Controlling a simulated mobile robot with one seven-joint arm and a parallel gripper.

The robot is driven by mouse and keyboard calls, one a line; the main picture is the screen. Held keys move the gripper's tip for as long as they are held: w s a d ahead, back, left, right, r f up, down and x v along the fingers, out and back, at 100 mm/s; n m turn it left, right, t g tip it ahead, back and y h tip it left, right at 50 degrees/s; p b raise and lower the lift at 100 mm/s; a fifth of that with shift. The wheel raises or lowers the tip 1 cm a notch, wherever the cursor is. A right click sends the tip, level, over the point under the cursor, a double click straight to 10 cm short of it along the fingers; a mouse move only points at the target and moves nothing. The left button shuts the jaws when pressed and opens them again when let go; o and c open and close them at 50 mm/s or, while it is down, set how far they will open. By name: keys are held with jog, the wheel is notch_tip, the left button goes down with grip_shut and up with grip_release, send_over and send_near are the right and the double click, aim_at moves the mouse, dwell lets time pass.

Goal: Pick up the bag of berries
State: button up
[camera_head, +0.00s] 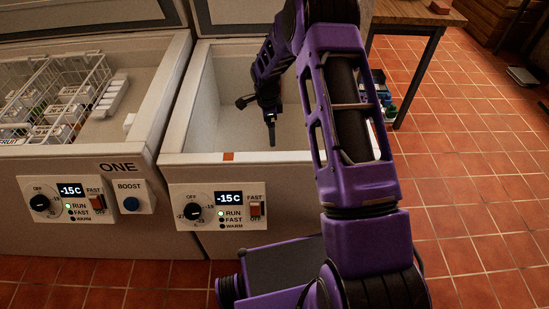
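I cannot make out a bag of berries in this view. My purple arm reaches over the front wall of the right chest freezer (205,110). My gripper (271,138) points down inside that freezer, in front of its pale inner wall. Its dark fingers look small and overlap, so I cannot tell whether they are open or shut. Nothing is visible hanging from them. The freezer's floor is hidden by its front wall, and my arm covers the right part of the opening.
The left freezer, marked ONE (118,167), is open and holds wire baskets (62,95) with several small packages. A white tray (112,96) lies beside them. A wooden table (418,14) stands behind on the right. The tiled floor (475,150) at right is mostly clear.

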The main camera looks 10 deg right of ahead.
jog(key=shift+m+g+y, duration=0.3)
jog(key=shift+m, duration=0.5)
jog(key=f, duration=0.4)
jog(key=s+f+b, duration=0.1)
jog(key=f, duration=0.8)
jog(key=shift+s+d+f, duration=0.1)
jog(key=shift+s+f, duration=0.1)
jog(key=shift+f, duration=0.1)
jog(key=shift+w+f+b, duration=0.15)
jog(key=shift+f+b, duration=0.5)
jog(key=shift+f, duration=2.35)
jog(key=shift+r, duration=0.1)
jog(key=c, duration=1.6)
